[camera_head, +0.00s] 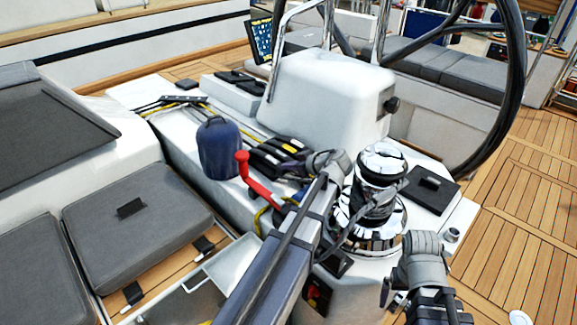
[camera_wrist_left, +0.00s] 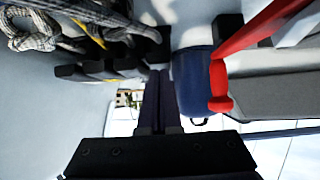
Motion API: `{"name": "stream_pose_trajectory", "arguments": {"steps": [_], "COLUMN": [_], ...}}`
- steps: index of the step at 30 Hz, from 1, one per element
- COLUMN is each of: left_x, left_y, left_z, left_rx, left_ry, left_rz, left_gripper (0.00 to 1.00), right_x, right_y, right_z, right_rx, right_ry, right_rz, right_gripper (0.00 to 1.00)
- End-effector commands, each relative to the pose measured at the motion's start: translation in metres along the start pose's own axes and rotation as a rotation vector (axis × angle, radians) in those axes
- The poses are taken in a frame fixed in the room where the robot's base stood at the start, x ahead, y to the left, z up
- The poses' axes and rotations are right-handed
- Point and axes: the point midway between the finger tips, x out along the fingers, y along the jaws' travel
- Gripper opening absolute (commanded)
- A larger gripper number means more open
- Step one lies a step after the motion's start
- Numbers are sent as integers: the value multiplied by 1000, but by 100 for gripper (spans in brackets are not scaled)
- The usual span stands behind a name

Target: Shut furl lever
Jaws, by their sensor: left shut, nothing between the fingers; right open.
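A red lever (camera_head: 258,180) stands raised at the cockpit console, just right of a dark blue rounded object (camera_head: 219,147). I take it for the furl lever. In the left wrist view the red lever (camera_wrist_left: 222,80) lies to the right of my left gripper (camera_wrist_left: 158,74), apart from it. That gripper is shut with nothing between its fingers. In the head view my left arm hides part of the area right of the lever. My right gripper (camera_head: 437,303) is at the lower right, open, away from the lever, and partly cut off by the frame.
Black clutches (camera_head: 280,155) sit behind the red lever. A chrome winch (camera_head: 372,222) stands to the right, close to my left arm. Ropes (camera_wrist_left: 35,30) lie at the upper left of the wrist view. A steering wheel (camera_head: 515,70) and open teak deck (camera_head: 525,200) are further right.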

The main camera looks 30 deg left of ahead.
Motion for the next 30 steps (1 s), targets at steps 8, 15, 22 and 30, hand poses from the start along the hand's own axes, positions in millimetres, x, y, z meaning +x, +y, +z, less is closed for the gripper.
{"name": "stream_pose_trajectory", "arguments": {"steps": [8,15,22,30], "left_x": [-2,-11,-28,-50], "left_y": [-4,-4,-2,-2], "left_z": [7,-8,-38,-75], "left_rx": [-5,-5,-4,-2], "left_ry": [-27,-25,-14,-3], "left_rz": [-5,-4,-2,0], "left_gripper": [0,0,0,0], "right_x": [0,-17,-49,-90], "right_y": [0,2,5,9], "right_z": [0,1,3,5], "right_rx": [0,0,0,1], "right_ry": [0,0,0,0], "right_rz": [0,0,0,0], "right_gripper": [100,100,100,100]}}
